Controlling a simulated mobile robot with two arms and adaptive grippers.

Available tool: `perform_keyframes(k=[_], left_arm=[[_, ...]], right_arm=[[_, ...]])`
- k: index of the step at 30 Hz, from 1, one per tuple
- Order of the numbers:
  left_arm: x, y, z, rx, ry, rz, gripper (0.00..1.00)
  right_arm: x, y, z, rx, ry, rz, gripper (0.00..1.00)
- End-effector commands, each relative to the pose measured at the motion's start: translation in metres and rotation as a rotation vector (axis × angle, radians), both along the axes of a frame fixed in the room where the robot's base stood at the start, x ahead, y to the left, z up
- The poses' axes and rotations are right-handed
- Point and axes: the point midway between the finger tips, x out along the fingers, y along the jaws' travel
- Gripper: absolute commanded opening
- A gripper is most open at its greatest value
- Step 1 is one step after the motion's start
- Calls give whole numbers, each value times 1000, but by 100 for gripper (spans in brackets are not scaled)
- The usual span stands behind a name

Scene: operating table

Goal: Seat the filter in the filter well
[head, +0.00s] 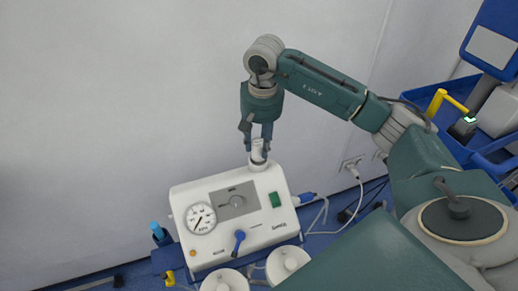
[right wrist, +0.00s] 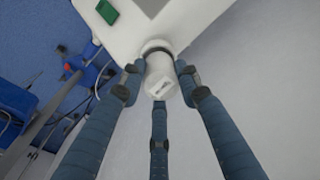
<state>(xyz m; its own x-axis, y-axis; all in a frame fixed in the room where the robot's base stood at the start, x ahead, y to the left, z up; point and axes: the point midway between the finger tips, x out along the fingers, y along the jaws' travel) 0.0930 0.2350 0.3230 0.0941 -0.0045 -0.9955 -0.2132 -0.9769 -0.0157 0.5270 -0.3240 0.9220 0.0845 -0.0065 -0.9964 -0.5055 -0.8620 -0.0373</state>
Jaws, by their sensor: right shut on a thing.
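The filter, a small white cylinder (head: 258,147), is upright at the back top edge of the white suction machine (head: 262,222). My right gripper (head: 259,146) comes down from above with its fingers around the filter and is shut on it. My left gripper is not in view.
Two white round lids (head: 287,262) are in front. A blue cart (head: 482,150) stands at right.

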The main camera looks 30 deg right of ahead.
Motion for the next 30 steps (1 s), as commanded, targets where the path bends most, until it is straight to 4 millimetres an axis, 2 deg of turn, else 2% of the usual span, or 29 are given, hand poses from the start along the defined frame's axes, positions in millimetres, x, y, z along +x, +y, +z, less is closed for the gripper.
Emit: perform_keyframes(k=[3,6,16,17,19,20,30], left_arm=[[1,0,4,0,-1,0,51],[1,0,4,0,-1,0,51],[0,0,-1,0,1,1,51],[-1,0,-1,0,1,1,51],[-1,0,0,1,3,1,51],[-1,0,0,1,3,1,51],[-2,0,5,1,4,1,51]], right_arm=[[-1,0,-19,1,5,0,15],[-1,0,-28,0,2,1,15],[0,0,-32,0,0,1,15],[0,0,-32,0,0,1,34],[0,0,-31,0,0,0,48],[0,0,-31,1,1,0,51],[0,0,-26,1,1,0,51]])
